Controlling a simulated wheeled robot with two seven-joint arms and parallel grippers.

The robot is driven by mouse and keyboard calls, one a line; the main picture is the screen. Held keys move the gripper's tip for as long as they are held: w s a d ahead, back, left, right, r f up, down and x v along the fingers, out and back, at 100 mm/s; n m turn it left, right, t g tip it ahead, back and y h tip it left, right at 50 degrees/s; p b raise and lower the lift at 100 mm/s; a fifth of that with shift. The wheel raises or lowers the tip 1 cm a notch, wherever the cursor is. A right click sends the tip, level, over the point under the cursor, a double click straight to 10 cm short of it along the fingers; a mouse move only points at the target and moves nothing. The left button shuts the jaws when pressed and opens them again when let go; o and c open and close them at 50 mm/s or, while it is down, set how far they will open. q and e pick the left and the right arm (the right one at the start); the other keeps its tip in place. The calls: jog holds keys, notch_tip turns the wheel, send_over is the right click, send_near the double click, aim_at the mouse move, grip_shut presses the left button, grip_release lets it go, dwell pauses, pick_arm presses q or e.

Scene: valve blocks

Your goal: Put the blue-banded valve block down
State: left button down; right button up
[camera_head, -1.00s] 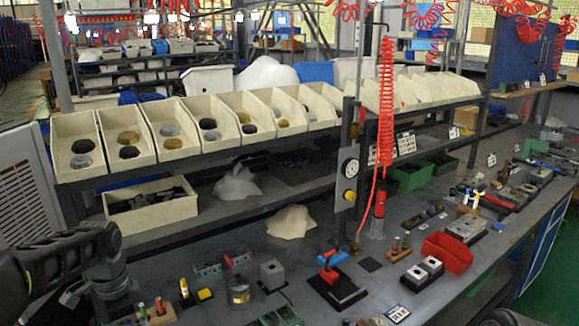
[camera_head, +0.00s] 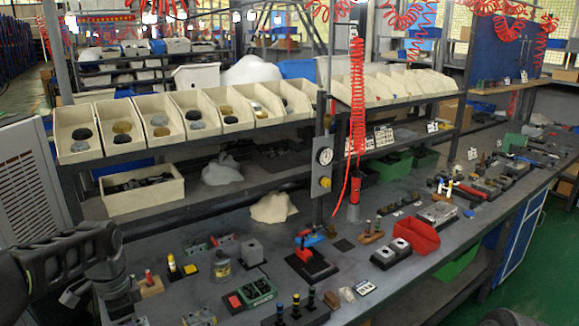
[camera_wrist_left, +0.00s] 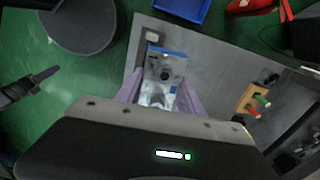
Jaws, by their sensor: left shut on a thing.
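The blue-banded valve block (camera_wrist_left: 160,88) is a silvery block with a blue band across its far end in the left wrist view. My left gripper (camera_wrist_left: 160,92) is shut on it, with a pale purple finger on each side. The block is over the grey bench top near its edge; I cannot tell whether it touches the bench. In the head view my left arm comes in at the lower left, and its gripper and the block are not clearly visible. My right gripper is not in view.
A wooden block with red and green pegs (camera_wrist_left: 255,102) stands close by on the bench. The head view shows a green fixture (camera_head: 252,294), a black base with a red part (camera_head: 310,262) and a red bin (camera_head: 416,236).

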pick_arm(q)
jog(key=shift+s+d, duration=0.25)
jog(key=shift+d, duration=0.3)
jog(key=shift+w+d+n, duration=0.1)
jog(key=shift+d+n, duration=0.3)
jog(key=shift+w+d+f+n, duration=0.5)
jog(key=shift+w+d+f, duration=0.1)
jog(key=shift+w, duration=0.2)
jog(key=w+d+f+n, duration=0.1)
jog(key=d+f+n, duration=0.1)
jog(key=d+n, duration=0.35)
jog(key=w+d+f+n, duration=0.1)
jog(key=w+d+n, duration=0.15)
jog(key=d, duration=0.65)
jog(key=f+b, duration=0.6)
jog(key=f, duration=0.1)
jog(key=s+f+b, duration=0.1)
jog(key=f+b, duration=0.2)
jog(key=b, duration=0.1)
jog(key=shift+f, duration=0.25)
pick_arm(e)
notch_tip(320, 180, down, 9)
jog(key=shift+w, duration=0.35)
pick_arm(q)
jog(key=shift+r, duration=0.1)
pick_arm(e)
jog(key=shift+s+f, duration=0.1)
